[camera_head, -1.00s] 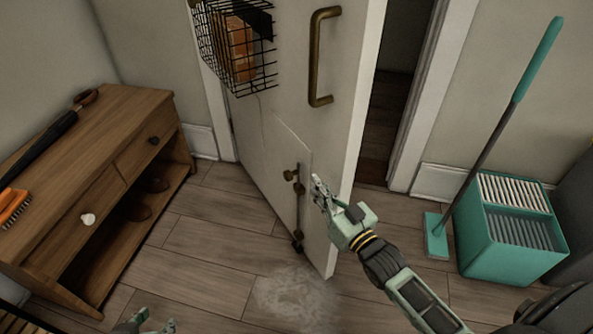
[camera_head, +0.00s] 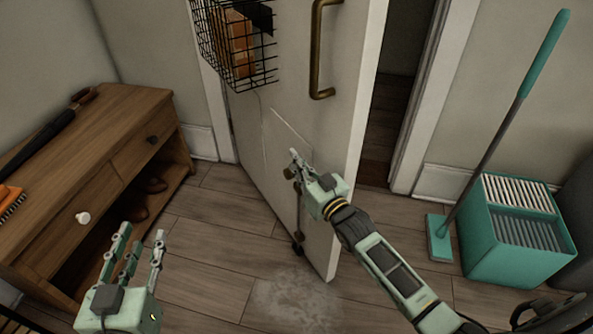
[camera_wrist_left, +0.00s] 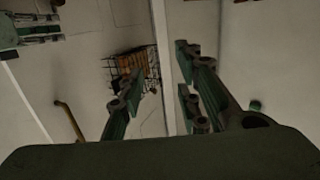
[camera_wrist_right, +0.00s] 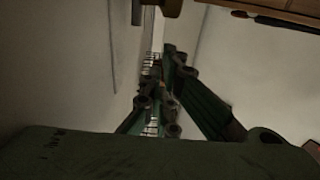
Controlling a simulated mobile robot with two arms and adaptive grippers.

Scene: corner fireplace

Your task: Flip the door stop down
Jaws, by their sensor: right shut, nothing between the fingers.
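The door stop (camera_head: 299,226) is a thin dark rod with a dark tip, low on the white door (camera_head: 300,130). It runs upright along the door face, and its tip is close to the floor; I cannot tell if it touches. Its upper brass part is partly hidden by my right gripper (camera_head: 293,156). That gripper is shut and empty, with its fingertips in front of the door just above the door stop. In the right wrist view its fingers (camera_wrist_right: 160,98) are close together. My left gripper (camera_head: 138,240) is open and empty, over the floor at lower left; its fingers (camera_wrist_left: 160,90) are apart.
A wire basket (camera_head: 235,50) and a brass handle (camera_head: 318,50) are on the door above. A wooden cabinet (camera_head: 110,120) stands left. A teal mop (camera_head: 500,130) and bucket (camera_head: 515,255) stand right. The floor (camera_head: 215,225) left of the door is clear.

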